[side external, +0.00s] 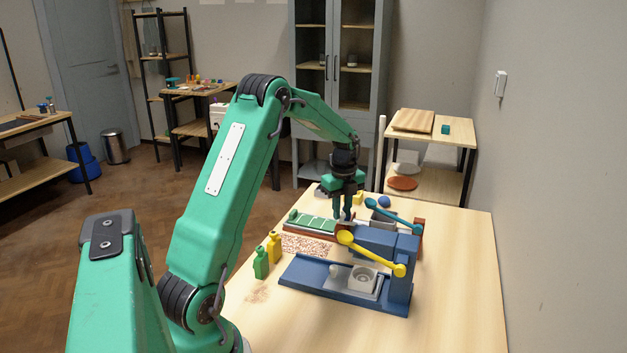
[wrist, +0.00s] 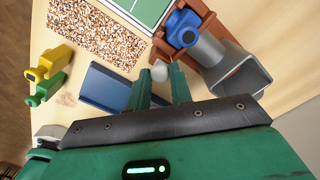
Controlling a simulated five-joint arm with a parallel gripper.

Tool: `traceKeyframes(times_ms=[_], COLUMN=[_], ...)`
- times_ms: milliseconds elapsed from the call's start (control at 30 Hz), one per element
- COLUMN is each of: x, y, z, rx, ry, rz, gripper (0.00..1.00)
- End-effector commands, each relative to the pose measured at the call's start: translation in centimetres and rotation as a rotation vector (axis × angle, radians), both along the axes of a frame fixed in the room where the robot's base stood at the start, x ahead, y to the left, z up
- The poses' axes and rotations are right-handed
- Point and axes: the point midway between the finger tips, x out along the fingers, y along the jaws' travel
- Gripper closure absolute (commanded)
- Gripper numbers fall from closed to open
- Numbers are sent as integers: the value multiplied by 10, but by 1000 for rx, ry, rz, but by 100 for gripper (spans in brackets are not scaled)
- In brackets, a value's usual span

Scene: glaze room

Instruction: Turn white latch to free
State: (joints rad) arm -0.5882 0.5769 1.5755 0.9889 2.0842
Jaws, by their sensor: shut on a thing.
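My gripper (side external: 343,214) points down over the table, beside the brown-framed device with the green panel (side external: 314,221). In the wrist view its two dark green fingers (wrist: 160,76) are closed about a small white rounded knob (wrist: 159,70), which looks like the white latch. The knob sits close to the corner of the brown frame (wrist: 205,40). The latch's base and its turning angle are hidden by the fingers, and I cannot pick the latch out in the side view.
A blue press-like stand (side external: 388,256) with a yellow-ended lever (side external: 372,254) is in front of my gripper. A grey funnel (wrist: 238,75) and a blue part (wrist: 183,28) are to its right in the wrist view. Yellow (side external: 274,247) and green (side external: 260,263) bottles stand left. The right tabletop is clear.

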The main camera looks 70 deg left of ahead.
Motion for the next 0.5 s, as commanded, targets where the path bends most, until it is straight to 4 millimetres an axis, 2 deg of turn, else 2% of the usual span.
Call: traceKeyframes(times_ms=[200, 500], x=[0, 0], y=[-1, -1], z=[-1, -1], rx=[0, 0], ry=[0, 1], rz=[-75, -94], gripper=[100, 100])
